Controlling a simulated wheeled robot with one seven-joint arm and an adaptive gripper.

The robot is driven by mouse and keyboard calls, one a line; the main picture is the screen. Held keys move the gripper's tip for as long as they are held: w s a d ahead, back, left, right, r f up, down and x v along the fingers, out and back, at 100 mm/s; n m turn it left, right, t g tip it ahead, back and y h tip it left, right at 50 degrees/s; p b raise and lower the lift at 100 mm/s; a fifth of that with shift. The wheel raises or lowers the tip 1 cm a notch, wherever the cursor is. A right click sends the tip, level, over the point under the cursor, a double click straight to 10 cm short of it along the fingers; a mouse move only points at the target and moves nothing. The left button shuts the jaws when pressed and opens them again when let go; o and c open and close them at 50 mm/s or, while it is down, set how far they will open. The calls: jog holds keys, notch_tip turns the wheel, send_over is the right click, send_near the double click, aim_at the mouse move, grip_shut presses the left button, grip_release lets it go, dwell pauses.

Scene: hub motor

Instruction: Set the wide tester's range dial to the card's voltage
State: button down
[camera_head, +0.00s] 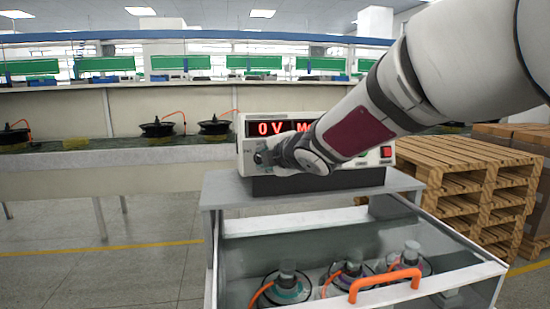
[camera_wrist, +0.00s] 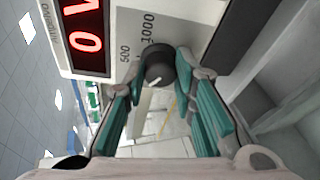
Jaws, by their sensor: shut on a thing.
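The wide tester (camera_head: 246,121) is a white box on a grey stand, with a red display reading "0 V" and more text cut off by my arm. Its range dial (camera_wrist: 158,62) is a dark round knob, with the labels 500 and 1000 beside it in the wrist view. A light mark shows on the knob's lower part in that view; I cannot tell which range it marks. My gripper (camera_wrist: 160,76) has its teal-padded fingers on either side of the knob, shut on it. In the head view my gripper (camera_head: 268,157) is at the tester's lower left front. I cannot make out a card.
Below the tester, a clear-sided drawer (camera_head: 490,272) with an orange handle (camera_head: 387,284) holds several motors with orange cables. Wooden pallets (camera_head: 480,170) stand at right. More black motors (camera_head: 157,128) sit on a long bench behind at left. The floor at left is clear.

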jog(key=shift+n, duration=0.4)
jog(key=c, duration=1.3)
grip_release()
jog(key=v, duration=1.2)
